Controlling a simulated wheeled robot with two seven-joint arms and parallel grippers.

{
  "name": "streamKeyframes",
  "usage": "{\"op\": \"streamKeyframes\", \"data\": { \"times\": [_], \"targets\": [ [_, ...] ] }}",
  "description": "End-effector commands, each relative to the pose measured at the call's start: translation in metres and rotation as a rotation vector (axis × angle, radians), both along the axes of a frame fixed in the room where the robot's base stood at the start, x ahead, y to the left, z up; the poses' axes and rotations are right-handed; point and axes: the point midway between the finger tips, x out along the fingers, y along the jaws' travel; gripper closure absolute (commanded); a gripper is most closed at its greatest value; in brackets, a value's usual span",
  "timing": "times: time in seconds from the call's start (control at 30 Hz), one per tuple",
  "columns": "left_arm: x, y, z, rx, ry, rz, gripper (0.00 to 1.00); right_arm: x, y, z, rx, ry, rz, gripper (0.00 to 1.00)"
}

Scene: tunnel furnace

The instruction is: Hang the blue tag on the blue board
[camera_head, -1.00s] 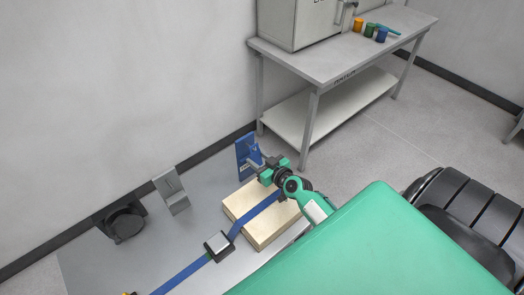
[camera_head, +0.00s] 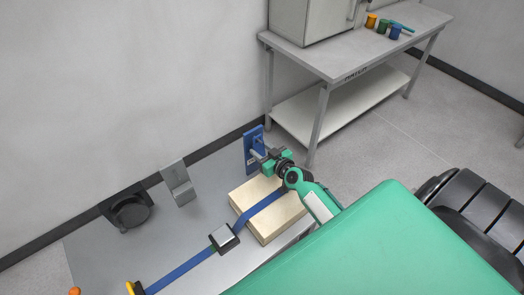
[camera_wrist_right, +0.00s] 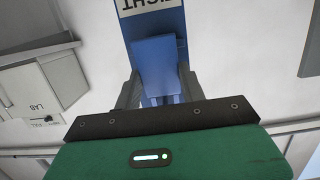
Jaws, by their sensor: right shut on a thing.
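The blue board (camera_head: 247,152) stands upright at the back right of the grey table, near the wall. My right gripper (camera_head: 266,160) is just in front of it, to its right. In the right wrist view the gripper (camera_wrist_right: 158,92) is shut on the blue tag (camera_wrist_right: 157,55), a flat blue plate between its fingers. The tag overlaps the blue board (camera_wrist_right: 148,24), which has a white label with upside-down letters. I cannot tell whether tag and board touch. The tag's lower part is partly hidden by the fingers. My left gripper is not in view.
A cream block (camera_head: 262,228) with a blue strap (camera_head: 185,268) across it lies below my right arm. A grey stand (camera_head: 178,184) and a black holder (camera_head: 130,210) stand left. A bench (camera_head: 335,62) with coloured pots stands behind right.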

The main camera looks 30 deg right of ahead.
Motion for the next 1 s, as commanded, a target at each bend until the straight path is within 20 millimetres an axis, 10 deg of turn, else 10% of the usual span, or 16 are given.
{"op": "streamKeyframes", "data": {
  "times": [0.23,0.27,0.4,1.0],
  "targets": [
    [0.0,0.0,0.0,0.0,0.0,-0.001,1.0,0.0,0.0,0.0,0.0,0.0,0.0,0.81],
    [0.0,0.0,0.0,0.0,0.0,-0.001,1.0,0.0,0.0,0.0,0.0,0.0,0.0,0.57],
    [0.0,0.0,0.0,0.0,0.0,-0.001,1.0,0.0,0.0,0.0,0.0,0.0,0.0,0.34],
    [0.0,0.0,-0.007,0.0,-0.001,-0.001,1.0,-0.037,-0.003,0.005,-0.002,0.001,0.0,0.34]
  ]
}}
